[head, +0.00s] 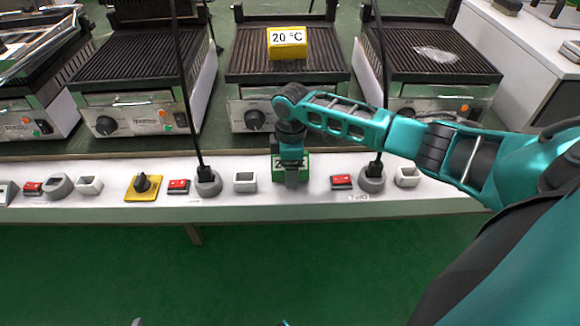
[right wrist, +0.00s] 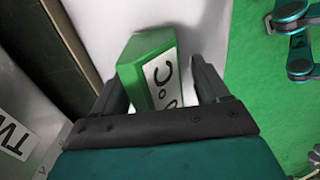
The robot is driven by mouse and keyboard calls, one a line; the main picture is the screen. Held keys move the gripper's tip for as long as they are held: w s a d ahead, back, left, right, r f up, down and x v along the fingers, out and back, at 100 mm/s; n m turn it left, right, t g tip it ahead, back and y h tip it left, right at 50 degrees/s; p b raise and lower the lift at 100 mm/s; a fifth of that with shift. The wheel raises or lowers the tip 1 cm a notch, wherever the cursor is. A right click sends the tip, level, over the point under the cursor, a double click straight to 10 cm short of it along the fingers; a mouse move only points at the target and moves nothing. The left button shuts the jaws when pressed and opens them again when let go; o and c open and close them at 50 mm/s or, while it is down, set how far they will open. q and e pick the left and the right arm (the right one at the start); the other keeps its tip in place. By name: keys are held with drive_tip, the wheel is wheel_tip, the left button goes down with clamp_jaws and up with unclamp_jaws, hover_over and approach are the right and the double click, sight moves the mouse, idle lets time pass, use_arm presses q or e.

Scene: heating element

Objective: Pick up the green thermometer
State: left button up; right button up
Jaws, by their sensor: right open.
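The green thermometer (head: 304,165) is a block with a white label, upright on the white ledge, below the middle grill. My right gripper (head: 291,178) is over it in the head view and hides much of it. In the right wrist view the thermometer (right wrist: 150,70) lies between the two open fingers (right wrist: 160,85), with its °C label facing the right finger. I cannot tell whether a finger touches it.
On the white ledge (head: 325,208) stand a white square holder (head: 245,182) to the left and a red switch (head: 341,182) to the right. Black cables rise from grey sockets (head: 208,185). A yellow 20 °C block (head: 287,43) sits on the middle grill (head: 245,65).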

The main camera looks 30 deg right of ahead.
drive_tip(key=shift+f, duration=0.25)
idle(0.3)
drive_tip(key=shift+c, duration=0.2)
drive_tip(key=c, duration=1.1)
